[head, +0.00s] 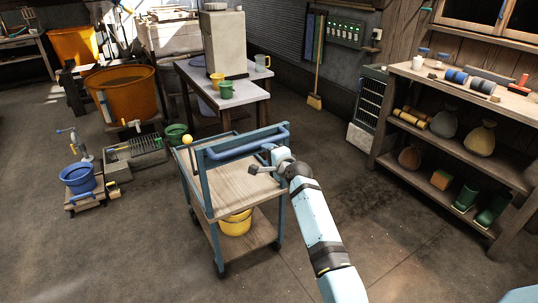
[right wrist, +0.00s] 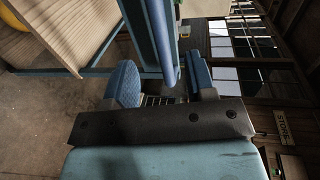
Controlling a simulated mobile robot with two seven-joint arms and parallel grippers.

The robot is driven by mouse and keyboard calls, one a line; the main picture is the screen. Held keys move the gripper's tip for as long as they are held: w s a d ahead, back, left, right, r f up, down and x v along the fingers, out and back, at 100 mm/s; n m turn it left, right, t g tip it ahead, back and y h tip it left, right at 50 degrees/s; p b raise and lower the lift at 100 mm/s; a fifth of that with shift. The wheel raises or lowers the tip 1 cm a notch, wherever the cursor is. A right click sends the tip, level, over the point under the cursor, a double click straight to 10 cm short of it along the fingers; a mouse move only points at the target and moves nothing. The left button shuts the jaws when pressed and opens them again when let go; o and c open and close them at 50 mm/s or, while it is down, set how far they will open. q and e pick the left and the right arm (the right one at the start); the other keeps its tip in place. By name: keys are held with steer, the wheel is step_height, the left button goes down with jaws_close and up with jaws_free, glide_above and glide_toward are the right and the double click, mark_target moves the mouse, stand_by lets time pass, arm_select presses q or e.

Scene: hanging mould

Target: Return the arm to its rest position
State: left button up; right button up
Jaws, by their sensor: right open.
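My right arm (head: 317,225) reaches up from the bottom of the head view to a blue-framed cart. My right gripper (head: 264,160) is at the cart's near right end, close to its blue push handle (head: 240,145). In the right wrist view the gripper (right wrist: 163,88) is open, with its two blue finger pads apart. The blue handle bar (right wrist: 160,38) shows between and just beyond them; I cannot tell whether they touch it. My left gripper is not in view.
The cart has a wooden upper shelf (head: 236,188) and a yellow bucket (head: 235,222) below. A table (head: 190,75) with a grey machine stands behind it. A wooden shelf unit (head: 440,139) is on the right. Floor between cart and shelf unit is clear.

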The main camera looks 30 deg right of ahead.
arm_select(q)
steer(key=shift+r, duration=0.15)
arm_select(e)
steer(key=s+a+f+n+g, duration=0.1)
steer(key=s+a+f+n, duration=0.4)
steer(key=s, duration=0.5)
steer(key=s+a+f+n+g+y, duration=0.1)
steer(key=s+a+f+n+g, duration=0.1)
steer(key=s+f+n, duration=0.65)
steer(key=s+a+f+n+g, duration=0.1)
steer(key=s+a+f, duration=0.3)
steer(key=s, duration=0.9)
steer(key=s+a+n+g+y, duration=0.1)
steer(key=s+a+n, duration=0.4)
steer(key=s, duration=0.7)
arm_select(q)
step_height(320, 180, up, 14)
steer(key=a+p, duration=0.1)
steer(key=p, duration=1.7)
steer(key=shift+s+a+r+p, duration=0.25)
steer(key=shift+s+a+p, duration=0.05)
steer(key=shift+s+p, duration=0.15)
arm_select(e)
step_height(320, 180, up, 15)
steer(key=s, duration=0.1)
steer(key=shift+s+d+f, duration=0.2)
steer(key=shift+s+d, duration=0.05)
steer(key=shift+d, duration=0.2)
